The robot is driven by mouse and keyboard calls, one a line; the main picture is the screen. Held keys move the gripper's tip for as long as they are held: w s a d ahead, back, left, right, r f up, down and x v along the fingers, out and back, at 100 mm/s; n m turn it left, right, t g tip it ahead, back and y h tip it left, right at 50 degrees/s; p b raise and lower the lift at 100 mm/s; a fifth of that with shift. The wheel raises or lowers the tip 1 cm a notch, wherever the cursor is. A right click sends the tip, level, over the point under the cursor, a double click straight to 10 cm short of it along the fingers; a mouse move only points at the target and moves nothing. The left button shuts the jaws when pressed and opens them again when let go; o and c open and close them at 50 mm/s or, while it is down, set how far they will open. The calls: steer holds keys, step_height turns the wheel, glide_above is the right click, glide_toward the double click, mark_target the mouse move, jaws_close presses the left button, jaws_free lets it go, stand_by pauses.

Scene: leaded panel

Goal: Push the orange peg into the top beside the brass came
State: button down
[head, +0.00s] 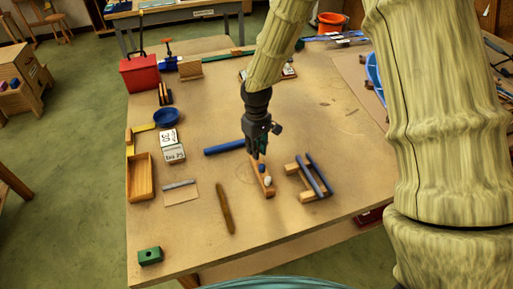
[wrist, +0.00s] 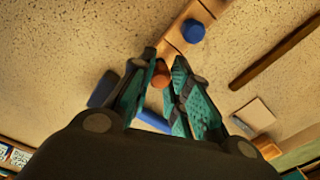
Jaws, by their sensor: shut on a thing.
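My gripper (wrist: 161,82) is shut on the orange peg (wrist: 161,74), whose rounded end shows between the teal fingertips in the wrist view. In the head view my gripper (head: 258,153) is over the far end of a narrow wooden block (head: 270,193), and the peg cannot be made out there. The block (wrist: 170,48) also shows just ahead of the fingertips in the wrist view. A blue peg (wrist: 193,31) stands on it. I cannot tell whether the orange peg touches the block, nor which piece is the brass came.
A blue bar (head: 224,147) lies left of my gripper. A wooden frame with blue bars (head: 315,175) stands to the right. A brown stick (head: 225,208) and a card with a grey strip (head: 181,193) lie to the left. The front right of the table is clear.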

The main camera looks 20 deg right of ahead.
steer(key=shift+r+p, duration=1.05)
steer(key=shift+r, duration=0.4)
steer(key=c, duration=2.1)
jaws_free()
jaws_close()
